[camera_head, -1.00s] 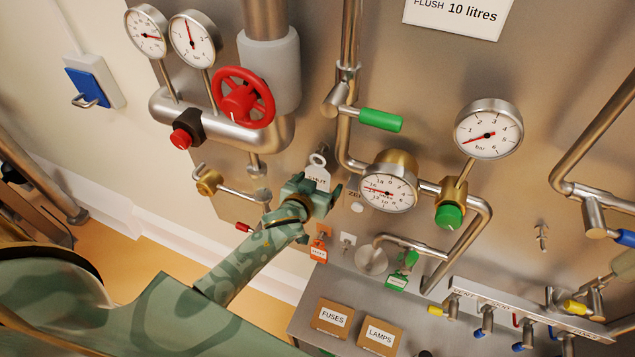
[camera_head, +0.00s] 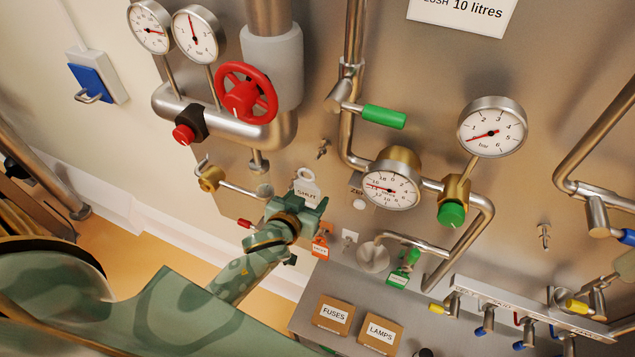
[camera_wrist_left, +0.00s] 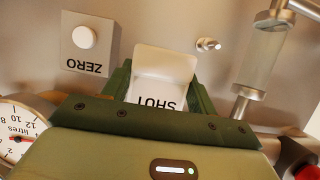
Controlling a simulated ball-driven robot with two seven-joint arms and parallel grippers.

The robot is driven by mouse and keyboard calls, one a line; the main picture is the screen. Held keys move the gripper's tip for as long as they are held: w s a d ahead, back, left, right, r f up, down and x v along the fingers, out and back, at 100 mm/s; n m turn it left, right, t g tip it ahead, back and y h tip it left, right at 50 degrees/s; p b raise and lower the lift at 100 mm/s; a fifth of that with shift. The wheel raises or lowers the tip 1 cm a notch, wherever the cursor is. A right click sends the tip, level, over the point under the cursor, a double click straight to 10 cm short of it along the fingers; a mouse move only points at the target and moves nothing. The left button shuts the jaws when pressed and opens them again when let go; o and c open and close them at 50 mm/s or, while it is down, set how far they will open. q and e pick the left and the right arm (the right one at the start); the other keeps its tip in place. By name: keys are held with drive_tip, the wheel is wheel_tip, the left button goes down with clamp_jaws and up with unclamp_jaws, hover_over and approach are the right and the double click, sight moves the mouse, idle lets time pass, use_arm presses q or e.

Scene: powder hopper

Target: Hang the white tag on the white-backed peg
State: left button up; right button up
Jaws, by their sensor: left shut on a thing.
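The white tag (camera_head: 306,189) has a ring-shaped top and the word SHUT. My left gripper (camera_head: 298,204) is shut on it, left of the dial and in front of the steel panel. In the left wrist view the tag (camera_wrist_left: 165,68) stands between the fingers (camera_wrist_left: 162,95), its lower part hidden by the gripper. The white-backed peg (camera_head: 349,239) is below and right of the gripper in the head view, with no tag on it. My right gripper is not in view.
A bare steel peg (camera_head: 323,149) is just above the tag. An orange tag (camera_head: 320,246) and a green tag (camera_head: 398,279) hang either side of the white-backed peg. A ZERO button (camera_head: 359,204), a dial (camera_head: 391,187) and pipes stand close by.

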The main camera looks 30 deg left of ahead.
use_arm(q)
drive_tip(key=s+r, duration=0.1)
drive_tip(key=s, duration=1)
drive_tip(key=shift+d+r+p, duration=0.2)
drive_tip(key=shift+d+p, duration=0.1)
drive_tip(key=shift+d, duration=0.05)
drive_tip(key=s, duration=0.7)
drive_tip(key=shift+s+d, duration=0.2)
idle(1.1)
